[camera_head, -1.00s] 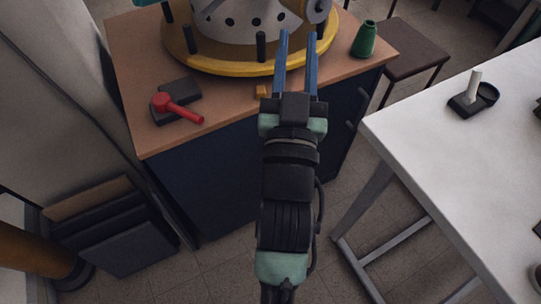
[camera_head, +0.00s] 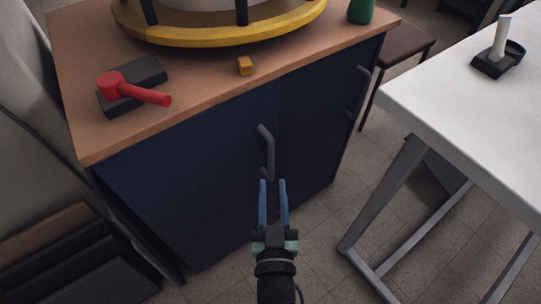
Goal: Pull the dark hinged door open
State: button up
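The dark navy cabinet front under the wooden top has a wide left door (camera_head: 190,190) and a narrower right panel (camera_head: 315,125), with a seam between them. Both look shut. A grey bar handle (camera_head: 267,150) stands upright near the left door's right edge. A second grey handle (camera_head: 360,85) is near the right panel's right edge. My gripper (camera_head: 272,183) is open and empty, its two blue fingers parallel and pointing at the cabinet. Its fingertips appear just below the nearer handle's lower end; I cannot tell whether they touch it.
On the wooden top (camera_head: 75,45) lie a red mallet (camera_head: 135,91) on a black block, a small yellow block (camera_head: 245,66) and a round yellow-rimmed stand (camera_head: 210,37). A white table (camera_head: 470,110) with grey legs stands close on the right. Floor shows between it and the cabinet.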

aim_at(271, 158)
jog(key=w+b, duration=0.1)
jog(key=w, duration=0.3)
jog(key=w+b, duration=0.2)
jog(key=w, duration=0.2)
jog(key=shift+w+a+f, duration=0.1)
jog(key=shift+w+a, duration=0.1)
jog(key=shift+w, duration=0.5)
grip_shut()
dwell(0.7)
